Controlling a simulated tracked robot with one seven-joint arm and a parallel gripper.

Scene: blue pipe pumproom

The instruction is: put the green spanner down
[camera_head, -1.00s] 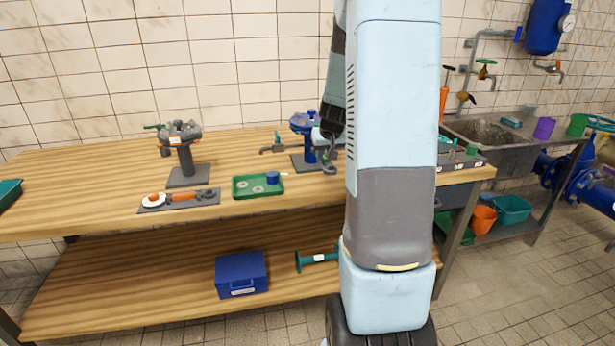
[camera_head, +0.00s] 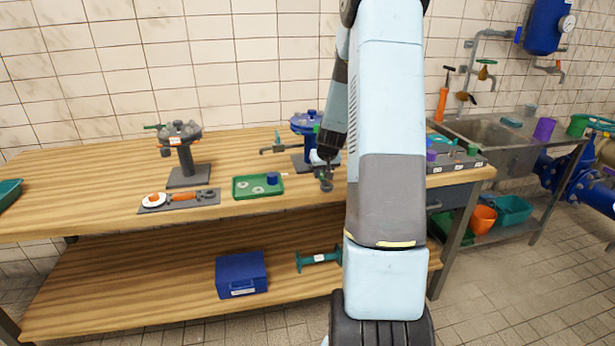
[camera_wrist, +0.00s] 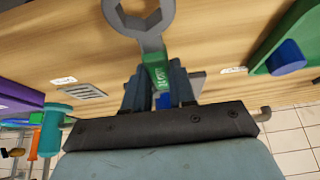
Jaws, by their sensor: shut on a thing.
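The green spanner (camera_wrist: 157,75) is held in my gripper (camera_wrist: 160,88), which is shut on its green handle. The spanner's grey ring end (camera_wrist: 140,20) points away from the jaws, above the wooden bench top, in the wrist view. In the head view, my gripper (camera_head: 324,170) is small and dark, above the bench right of the green tray, and the spanner's ring end (camera_head: 327,185) hangs below it. I cannot tell the exact gap between spanner and bench.
The green tray (camera_head: 242,192) holds a blue round thing (camera_head: 272,178). A blue pump stand (camera_head: 304,124) is behind my gripper. A grey stand (camera_head: 186,175) and a tool mat (camera_head: 151,207) are to the left. Bare wood (camera_head: 90,170) lies at far left.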

